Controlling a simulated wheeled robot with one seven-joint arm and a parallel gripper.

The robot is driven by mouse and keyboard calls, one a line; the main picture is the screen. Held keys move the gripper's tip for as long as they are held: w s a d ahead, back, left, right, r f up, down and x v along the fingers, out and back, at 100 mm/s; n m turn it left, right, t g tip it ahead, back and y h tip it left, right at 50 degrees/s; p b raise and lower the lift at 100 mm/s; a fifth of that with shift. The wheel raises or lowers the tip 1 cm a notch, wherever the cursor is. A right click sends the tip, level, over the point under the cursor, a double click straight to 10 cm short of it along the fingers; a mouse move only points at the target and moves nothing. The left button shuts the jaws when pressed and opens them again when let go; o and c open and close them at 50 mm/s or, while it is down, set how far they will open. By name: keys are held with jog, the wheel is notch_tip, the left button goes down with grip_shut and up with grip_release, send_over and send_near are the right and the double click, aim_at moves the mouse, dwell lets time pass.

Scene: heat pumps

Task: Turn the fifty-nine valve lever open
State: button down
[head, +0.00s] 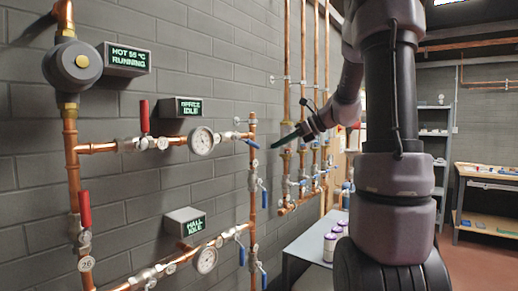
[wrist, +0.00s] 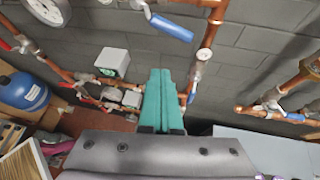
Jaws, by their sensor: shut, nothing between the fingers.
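Several valve levers sit on the copper pipes. Red levers (head: 145,116) (head: 85,208) stand upright at left; blue levers (head: 264,195) (head: 251,143) are on the middle pipes. A blue lever (wrist: 171,27) also shows at the top of the wrist view. Round number tags hang by the valves; the lower left one (head: 86,264) seems to read 26. I cannot read fifty-nine on any tag, so I cannot tell which lever it is. My gripper (head: 282,142) points left in front of the pipes; its teal fingers (wrist: 163,98) are together and empty, apart from any lever.
Two round gauges (head: 202,141) (head: 205,259) and several display boxes (head: 124,59) stand out from the grey brick wall. A grey table (head: 310,246) with purple-lidded jars (head: 331,246) stands below my arm. In the wrist view, a blue tank (wrist: 22,92) is at left.

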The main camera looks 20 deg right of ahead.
aim_at(258, 148)
jog(key=shift+w+a+f+m, duration=0.3)
jog(key=shift+w+a+m, duration=0.35)
jog(key=shift+w+a, duration=0.35)
jog(key=shift+w+a+f+m, duration=0.35)
jog(key=shift+w+a+m, duration=0.4)
jog(key=shift+w, duration=0.35)
jog(key=shift+w+a+f+m, duration=0.3)
jog(key=shift+w+a+m, duration=0.3)
jog(key=shift+w+a, duration=0.4)
